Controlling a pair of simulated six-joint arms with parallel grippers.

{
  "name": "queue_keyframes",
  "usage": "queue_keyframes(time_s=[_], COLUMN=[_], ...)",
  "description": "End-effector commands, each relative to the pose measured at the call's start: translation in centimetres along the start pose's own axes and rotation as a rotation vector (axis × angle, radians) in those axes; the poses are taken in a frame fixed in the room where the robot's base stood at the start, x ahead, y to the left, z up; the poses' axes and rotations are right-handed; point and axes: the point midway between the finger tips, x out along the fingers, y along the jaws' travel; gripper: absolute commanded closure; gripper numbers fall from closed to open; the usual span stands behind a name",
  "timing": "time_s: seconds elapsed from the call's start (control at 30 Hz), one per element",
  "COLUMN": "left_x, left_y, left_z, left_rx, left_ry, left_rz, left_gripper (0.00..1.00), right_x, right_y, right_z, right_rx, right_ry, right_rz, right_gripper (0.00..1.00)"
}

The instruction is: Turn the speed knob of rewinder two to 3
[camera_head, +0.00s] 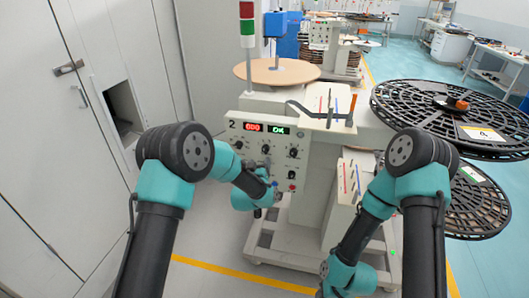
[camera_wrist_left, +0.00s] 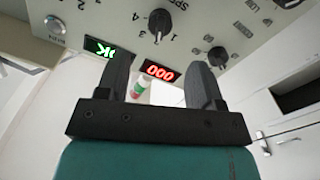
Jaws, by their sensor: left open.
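Rewinder two's control panel (camera_head: 252,127) is marked "2" and has a red display (camera_head: 253,127), a green OK display (camera_head: 280,130) and several black knobs. Its left knob (camera_head: 238,145), middle knob (camera_head: 265,148) and right knob (camera_head: 294,153) form a row. My left gripper (camera_wrist_left: 158,70) is open and empty in front of the panel. The left wrist view is upside down and shows a numbered knob (camera_wrist_left: 160,22) beyond the fingertips and another knob (camera_wrist_left: 217,57) near the right fingertip. My right gripper is not visible.
Large black reels (camera_head: 455,108) stand at right. A round tan table (camera_head: 275,71) and a signal tower (camera_head: 247,30) are behind the panel. A grey cabinet wall (camera_head: 70,100) stands at left. Floor is clear around the yellow line (camera_head: 240,276).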

Motion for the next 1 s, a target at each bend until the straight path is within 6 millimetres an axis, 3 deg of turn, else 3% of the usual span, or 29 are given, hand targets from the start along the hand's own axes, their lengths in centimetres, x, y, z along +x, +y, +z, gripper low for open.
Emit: queue_keyframes(time_s=[0.53,0.7,1.0], left_x=[7.4,8.4,8.7], left_y=[0.0,0.0,0.0], left_z=[0.0,0.0,0.0], left_rx=[0.000,0.000,0.000], left_ry=[0.002,0.001,0.000], left_rz=[0.000,0.000,0.000], left_gripper=[0.39,0.39,0.39], right_x=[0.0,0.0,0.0], right_y=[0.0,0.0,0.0], right_z=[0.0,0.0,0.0], right_rx=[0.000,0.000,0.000], right_ry=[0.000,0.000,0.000], right_rz=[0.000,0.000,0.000], right_gripper=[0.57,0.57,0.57])
